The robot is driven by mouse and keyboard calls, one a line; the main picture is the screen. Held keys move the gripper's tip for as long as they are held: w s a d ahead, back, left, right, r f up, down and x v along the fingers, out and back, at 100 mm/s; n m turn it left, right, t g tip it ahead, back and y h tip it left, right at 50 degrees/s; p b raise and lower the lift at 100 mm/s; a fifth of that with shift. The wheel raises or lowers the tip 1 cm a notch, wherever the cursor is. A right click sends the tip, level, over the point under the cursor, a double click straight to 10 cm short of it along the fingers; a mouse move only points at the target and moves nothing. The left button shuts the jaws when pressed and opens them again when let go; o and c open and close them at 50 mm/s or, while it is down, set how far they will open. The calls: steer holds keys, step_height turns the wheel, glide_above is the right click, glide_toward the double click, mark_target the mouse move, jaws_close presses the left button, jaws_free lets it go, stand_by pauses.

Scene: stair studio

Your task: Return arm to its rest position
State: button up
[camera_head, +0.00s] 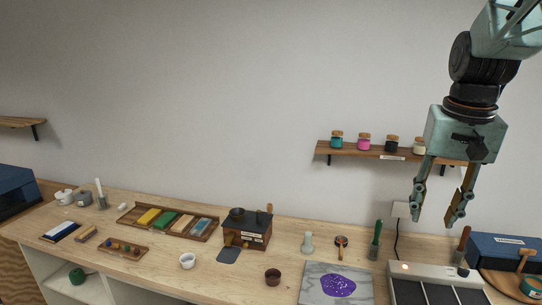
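My gripper (434,217) hangs at the right of the head view, fingers pointing down. Its two fingers are apart, with nothing between them. It is raised well above the wooden workbench (190,218), in front of the right part of the wall shelf (350,153). The arm comes down from the top right corner, and its upper part is out of view.
Jars such as the pink one (364,141) stand on the shelf close to my gripper. Below are a grey slab with a purple patch (338,286), a panel with dark strips (400,270) and a blue box (500,247).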

steer(key=s+a+n+b, duration=0.1)
steer(key=s+a, duration=0.4)
steer(key=s, duration=0.4)
steer(key=s+a+f+n+t, duration=0.1)
steer(key=s+a+n, duration=0.1)
steer(key=s+a, duration=0.3)
steer(key=s+a+n+t+b, duration=0.1)
steer(key=s+a, duration=0.5)
steer(key=s, duration=0.7)
steer(key=shift+s+f+y+b, duration=0.3)
steer(key=shift+f+b, duration=0.05)
